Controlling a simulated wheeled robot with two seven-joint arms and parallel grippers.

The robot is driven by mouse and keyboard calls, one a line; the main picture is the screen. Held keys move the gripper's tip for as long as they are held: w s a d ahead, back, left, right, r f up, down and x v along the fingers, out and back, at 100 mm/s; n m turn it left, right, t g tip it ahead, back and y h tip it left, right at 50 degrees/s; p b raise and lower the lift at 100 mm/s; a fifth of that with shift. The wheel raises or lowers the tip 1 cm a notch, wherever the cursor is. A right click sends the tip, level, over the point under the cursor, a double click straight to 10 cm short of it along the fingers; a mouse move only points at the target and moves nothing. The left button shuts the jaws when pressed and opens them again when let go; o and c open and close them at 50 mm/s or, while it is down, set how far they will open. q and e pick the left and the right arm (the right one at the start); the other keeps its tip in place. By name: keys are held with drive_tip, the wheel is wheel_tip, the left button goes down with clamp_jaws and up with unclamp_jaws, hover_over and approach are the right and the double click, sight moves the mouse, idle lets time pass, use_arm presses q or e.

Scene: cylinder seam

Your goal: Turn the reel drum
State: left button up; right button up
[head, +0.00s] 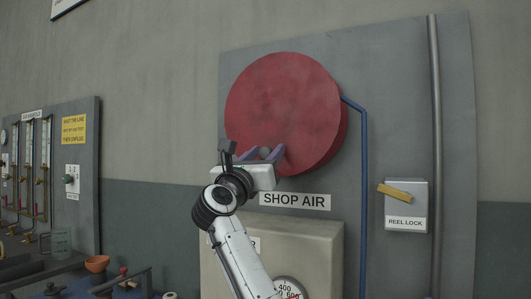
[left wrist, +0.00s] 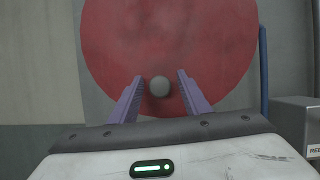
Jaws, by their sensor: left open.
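The reel drum (head: 285,105) is a large red disc on a grey wall panel, above the "SHOP AIR" label. In the left wrist view the drum's face (left wrist: 200,45) fills the upper middle. A small round grey knob (left wrist: 160,86) shows on its lower part; in the head view my gripper hides it. My left gripper (head: 263,152) is in front of the drum's lower left. Its two purple fingers (left wrist: 160,90) are open, with the knob appearing between their tips. I cannot tell whether they touch it. My right gripper is not in view.
A reel lock box (head: 406,207) with a yellow lever (head: 395,193) is at the right. A blue hose (head: 363,190) runs down from the drum. A beige cabinet (head: 325,240) stands below. A gauge board (head: 80,160) and bench with an orange bowl (head: 97,263) are at the left.

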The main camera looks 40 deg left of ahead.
use_arm(q)
clamp_jaws()
drive_tip(key=shift+a, duration=0.1)
